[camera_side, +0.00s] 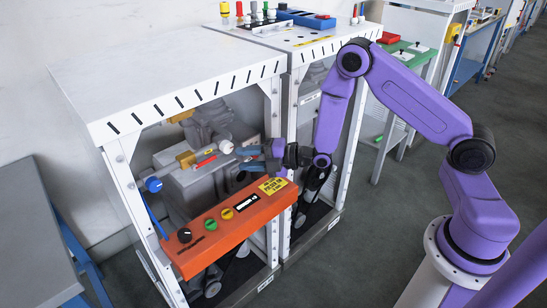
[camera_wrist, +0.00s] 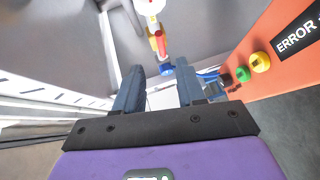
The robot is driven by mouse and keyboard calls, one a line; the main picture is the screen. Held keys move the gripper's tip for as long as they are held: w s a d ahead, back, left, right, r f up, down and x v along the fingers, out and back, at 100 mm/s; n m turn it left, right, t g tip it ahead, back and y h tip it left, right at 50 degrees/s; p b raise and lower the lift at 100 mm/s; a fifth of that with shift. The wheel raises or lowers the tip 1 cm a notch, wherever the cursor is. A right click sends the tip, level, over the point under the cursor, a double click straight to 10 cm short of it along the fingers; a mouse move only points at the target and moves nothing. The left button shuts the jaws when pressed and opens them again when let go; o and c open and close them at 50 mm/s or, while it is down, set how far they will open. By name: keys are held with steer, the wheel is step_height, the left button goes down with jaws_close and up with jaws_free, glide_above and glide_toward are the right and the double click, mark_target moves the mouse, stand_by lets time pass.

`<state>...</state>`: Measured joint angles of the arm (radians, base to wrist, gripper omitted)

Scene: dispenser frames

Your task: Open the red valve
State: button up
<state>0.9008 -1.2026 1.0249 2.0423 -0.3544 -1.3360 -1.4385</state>
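The red valve handle (camera_side: 205,161) is a short red bar on a pipe inside the white dispenser frame, beside a yellow fitting (camera_side: 186,159). In the wrist view the red valve handle (camera_wrist: 161,43) lies ahead of the fingers, slightly above the middle. My gripper (camera_side: 240,157) is inside the frame opening, to the right of the valve and apart from it. In the wrist view my gripper (camera_wrist: 158,70) has its two blue fingers spread with nothing held between them. The exact depth gap to the handle is hard to tell.
A blue fitting (camera_side: 153,184) is at the pipe's left end. The orange control panel (camera_side: 222,232) with buttons and an "ERROR" display (camera_wrist: 300,38) juts out below. White frame posts (camera_side: 272,150) bound the opening.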

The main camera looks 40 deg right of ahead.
steer(key=v, duration=0.7)
steer(key=shift+s+r, duration=0.15)
steer(key=s+a+r+m+g+h, duration=0.45)
steer(key=s+a+g, duration=0.25)
steer(key=s, duration=0.3)
steer(key=s+d+r+m+g+h, duration=0.2)
steer(key=s+d+r+m+g, duration=0.1)
steer(key=s, duration=0.7)
steer(key=s+d+r+m+g+h, duration=0.2)
steer(key=s+d+r+m+h, duration=0.1)
steer(key=s, duration=0.8)
steer(key=shift+d+r+m+g, duration=0.2)
steer(key=shift+d+m+g, duration=0.3)
steer(key=shift+d, duration=0.5)
steer(key=shift+s, duration=0.1)
